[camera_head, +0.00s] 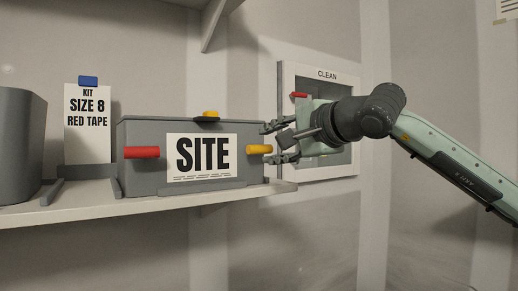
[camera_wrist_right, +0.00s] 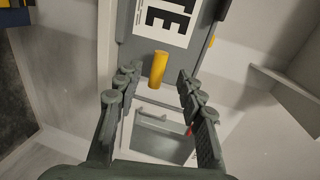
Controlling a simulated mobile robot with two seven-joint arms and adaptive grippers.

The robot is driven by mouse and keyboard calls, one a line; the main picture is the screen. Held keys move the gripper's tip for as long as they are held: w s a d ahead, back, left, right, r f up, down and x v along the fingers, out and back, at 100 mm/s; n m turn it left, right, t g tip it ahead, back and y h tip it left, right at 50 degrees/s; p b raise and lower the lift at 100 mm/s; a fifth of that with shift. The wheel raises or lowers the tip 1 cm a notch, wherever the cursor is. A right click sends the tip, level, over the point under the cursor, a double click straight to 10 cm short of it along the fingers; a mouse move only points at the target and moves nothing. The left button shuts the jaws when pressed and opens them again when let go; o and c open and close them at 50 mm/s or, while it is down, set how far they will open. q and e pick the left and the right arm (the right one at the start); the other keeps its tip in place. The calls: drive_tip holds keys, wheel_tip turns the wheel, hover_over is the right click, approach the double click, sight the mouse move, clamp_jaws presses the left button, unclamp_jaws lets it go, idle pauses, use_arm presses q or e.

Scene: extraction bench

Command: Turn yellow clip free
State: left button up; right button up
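A grey box (camera_head: 150,180) with a "SITE" label (camera_head: 202,157) stands on the shelf. A yellow clip (camera_head: 259,149) sticks out at its front right, and a red clip (camera_head: 142,152) at its front left. A smaller yellow piece (camera_head: 210,114) sits on the top rim. My right gripper (camera_head: 269,144) is open at the box's right end, fingers pointing left. In the right wrist view the yellow clip (camera_wrist_right: 158,69) shows between and slightly beyond the open fingertips (camera_wrist_right: 153,77). I cannot tell whether either finger touches it. My left gripper is not in view.
A card reading "SIZE 8 RED TAPE" (camera_head: 88,128) and a grey bin (camera_head: 18,145) stand left of the box on the shelf (camera_head: 100,212). A "CLEAN" cabinet (camera_head: 340,168) with a red piece (camera_head: 299,95) hangs behind my right gripper. Below the shelf is clear.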

drive_tip(key=shift+v, duration=2.25)
